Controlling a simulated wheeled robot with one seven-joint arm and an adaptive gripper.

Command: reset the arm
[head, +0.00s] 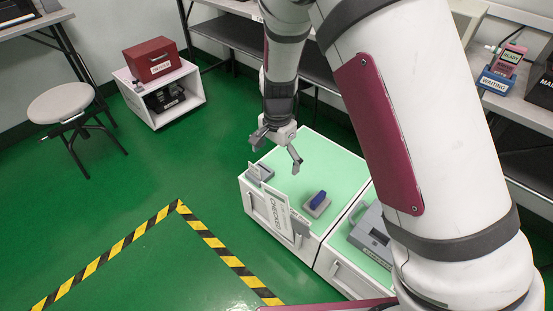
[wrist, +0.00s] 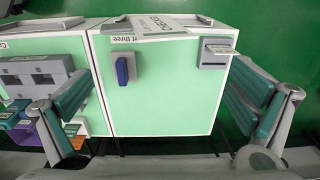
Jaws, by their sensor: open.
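My gripper (head: 276,147) is open and empty, hanging from my arm above the green-topped white cabinet (head: 328,166) in the head view. In the wrist view its two spread fingers (wrist: 160,108) stand at the left and right edges, with the cabinet top between them. A small blue object on a grey base (head: 317,203) sits on the cabinet top; the blue part (wrist: 122,70) shows in the wrist view. A white "CHECKED" sign (head: 277,212) stands along the cabinet's front edge. A small grey device with a paper slip (wrist: 216,52) sits near a corner.
A second cabinet with a grey case (head: 371,235) adjoins on the right. A stool (head: 61,103) and a white shelf unit with a red box (head: 152,60) stand at the left. A shelf at the right holds a pink tester beside a "WAITING" label (head: 494,84). The green floor at front left is clear inside striped tape.

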